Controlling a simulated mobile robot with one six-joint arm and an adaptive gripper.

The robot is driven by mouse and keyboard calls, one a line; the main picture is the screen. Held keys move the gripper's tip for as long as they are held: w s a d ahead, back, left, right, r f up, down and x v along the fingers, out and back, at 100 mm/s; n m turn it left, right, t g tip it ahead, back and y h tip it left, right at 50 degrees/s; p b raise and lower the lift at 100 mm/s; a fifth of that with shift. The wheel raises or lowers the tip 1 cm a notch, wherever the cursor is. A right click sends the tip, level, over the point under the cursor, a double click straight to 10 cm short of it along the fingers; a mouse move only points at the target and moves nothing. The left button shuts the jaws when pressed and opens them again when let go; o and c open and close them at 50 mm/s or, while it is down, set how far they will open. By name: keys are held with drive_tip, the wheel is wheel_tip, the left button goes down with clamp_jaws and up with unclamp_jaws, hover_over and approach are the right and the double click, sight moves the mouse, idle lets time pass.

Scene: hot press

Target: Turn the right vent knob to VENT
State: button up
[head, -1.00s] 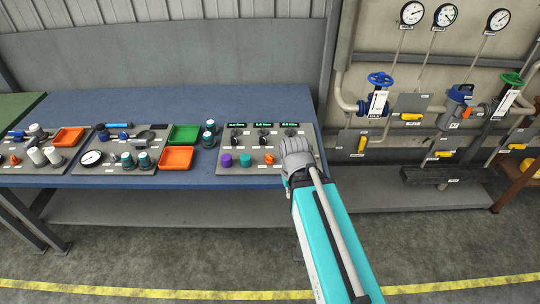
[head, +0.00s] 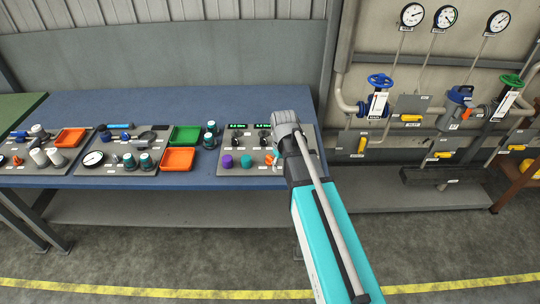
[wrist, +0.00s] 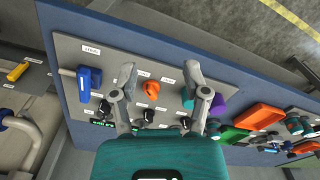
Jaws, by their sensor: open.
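The grey control panel (head: 228,171) lies on the blue bench. It carries a row of black knobs (head: 237,134) below green displays, and a front row with a purple knob (head: 227,161), a teal knob (head: 246,163) and an orange knob (head: 269,160). The labels are too small to read, so I cannot tell which is the right vent knob. My gripper (wrist: 159,72) is open and empty over the panel, with the orange knob (wrist: 151,89) between its fingers in the wrist view; contact cannot be told. In the head view my gripper (head: 285,120) hides the panel's right part.
A blue block-like part (wrist: 88,82) stands at the panel's end in the wrist view. Left of the panel are a green tray (head: 184,135), an orange tray (head: 178,159) and several teal-topped knobs. Wall pipes with valves (head: 379,95) are at the right.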

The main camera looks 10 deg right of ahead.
sight(270, 157)
drive_tip(key=w+a+r+n+p, duration=0.1)
drive_tip(key=w+n, duration=0.3)
drive_tip(key=w, duration=1.3)
drive_tip(key=shift+r+p, duration=0.35)
drive_tip(key=shift+r, duration=0.2)
drive_tip(key=shift+s+a+f, duration=0.1)
drive_tip(key=shift+a+f, duration=0.05)
wheel_tip(270, 157, down, 14)
drive_tip(key=b, duration=1.3)
drive_tip(key=shift+r+b, duration=0.25)
drive_tip(key=shift+b, duration=0.15)
clamp_jaws()
